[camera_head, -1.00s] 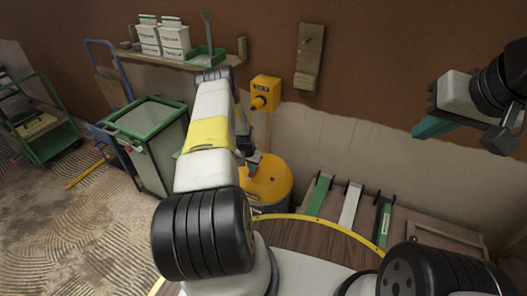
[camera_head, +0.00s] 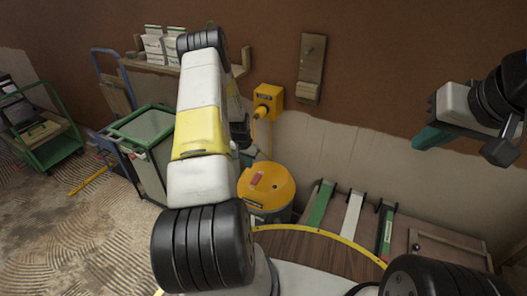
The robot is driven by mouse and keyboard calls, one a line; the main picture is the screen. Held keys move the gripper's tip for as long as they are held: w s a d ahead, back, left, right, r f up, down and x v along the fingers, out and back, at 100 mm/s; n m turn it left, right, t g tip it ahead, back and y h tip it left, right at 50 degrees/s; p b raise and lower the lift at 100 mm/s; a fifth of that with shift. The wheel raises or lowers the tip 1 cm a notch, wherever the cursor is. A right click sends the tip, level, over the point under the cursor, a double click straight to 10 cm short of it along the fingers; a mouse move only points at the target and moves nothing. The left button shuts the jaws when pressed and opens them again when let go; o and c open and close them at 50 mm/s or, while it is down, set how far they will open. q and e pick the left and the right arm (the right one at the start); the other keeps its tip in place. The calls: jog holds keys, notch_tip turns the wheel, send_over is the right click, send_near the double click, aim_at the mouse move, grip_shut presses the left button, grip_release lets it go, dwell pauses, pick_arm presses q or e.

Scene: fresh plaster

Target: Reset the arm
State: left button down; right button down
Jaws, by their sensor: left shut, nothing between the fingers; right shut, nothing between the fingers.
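My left arm rises in front of me, with a white and yellow link and black joints. My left gripper (camera_head: 249,156) is partly hidden behind this arm; it is shut and empty, just above and behind the yellow bucket lid. My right gripper (camera_head: 428,139) is at the upper right, in front of the wall, with a teal finger showing; it is shut and empty, apart from everything else.
A yellow-lidded bucket (camera_head: 282,193) with a red object on its lid stands below the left gripper. A yellow box (camera_head: 268,97) is on the wall. A green-rimmed bin (camera_head: 118,130), a green cart (camera_head: 62,155) and a shelf (camera_head: 150,64) with white boxes are at left. Boards (camera_head: 352,212) lean at right.

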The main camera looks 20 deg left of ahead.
pick_arm(q)
jog(key=shift+s+r, duration=0.15)
jog(key=shift+r, duration=0.05)
dwell(0.3)
jog(key=s+d+r+t, duration=0.1)
jog(key=s+d+r, duration=0.2)
jog(key=r, duration=0.9)
jog(key=s+d+r, duration=0.2)
jog(key=d+r, duration=0.1)
jog(key=r, duration=0.8)
jog(key=s+d+r+t, duration=0.1)
jog(key=s+d+r, duration=0.25)
jog(key=r, duration=0.85)
jog(key=s+d+r, duration=0.3)
jog(key=s, duration=0.4)
jog(key=s+d+r+t+h, duration=0.1)
jog(key=s+d+r, duration=0.2)
jog(key=s, duration=0.5)
jog(key=s+d+r+n, duration=0.1)
jog(key=s+d+r, duration=0.2)
jog(key=s+r, duration=0.2)
jog(key=s, duration=0.3)
jog(key=shift+t+h, duration=0.3)
jog(key=shift+h, duration=0.1)
